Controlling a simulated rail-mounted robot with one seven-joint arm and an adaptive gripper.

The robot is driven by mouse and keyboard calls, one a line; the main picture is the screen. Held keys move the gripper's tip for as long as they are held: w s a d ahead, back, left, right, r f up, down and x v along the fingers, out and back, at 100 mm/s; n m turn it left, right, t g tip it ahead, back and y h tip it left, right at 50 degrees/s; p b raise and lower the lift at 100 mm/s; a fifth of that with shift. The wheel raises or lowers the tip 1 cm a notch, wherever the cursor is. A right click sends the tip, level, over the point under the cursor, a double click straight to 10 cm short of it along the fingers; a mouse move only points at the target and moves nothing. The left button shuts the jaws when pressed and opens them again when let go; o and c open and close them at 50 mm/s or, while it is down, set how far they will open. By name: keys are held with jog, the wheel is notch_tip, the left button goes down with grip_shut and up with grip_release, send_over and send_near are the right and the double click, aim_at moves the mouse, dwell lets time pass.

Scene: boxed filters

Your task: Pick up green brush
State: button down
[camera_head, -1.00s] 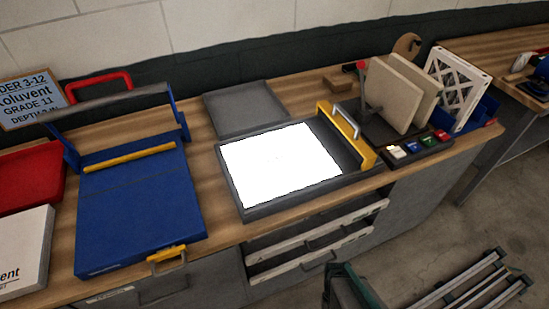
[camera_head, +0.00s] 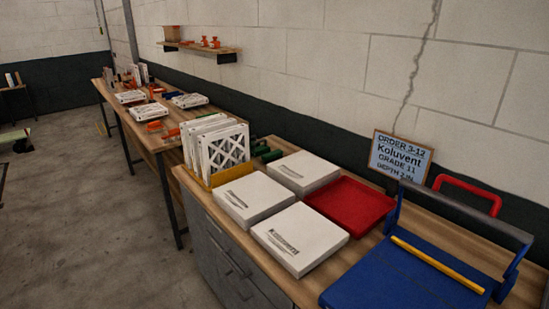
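No clearly recognisable green brush shows. Some small dark green objects (camera_head: 265,150) lie at the back of the near bench, just right of the upright filters; they are too small to tell what they are. My gripper is not in view.
White filters (camera_head: 222,150) stand in a yellow holder (camera_head: 232,175). White boxes (camera_head: 300,238) lie flat beside a red tray (camera_head: 350,204). A blue press-like fixture (camera_head: 395,285) and order sign (camera_head: 401,156) are at right. A farther bench (camera_head: 150,142) holds more filters.

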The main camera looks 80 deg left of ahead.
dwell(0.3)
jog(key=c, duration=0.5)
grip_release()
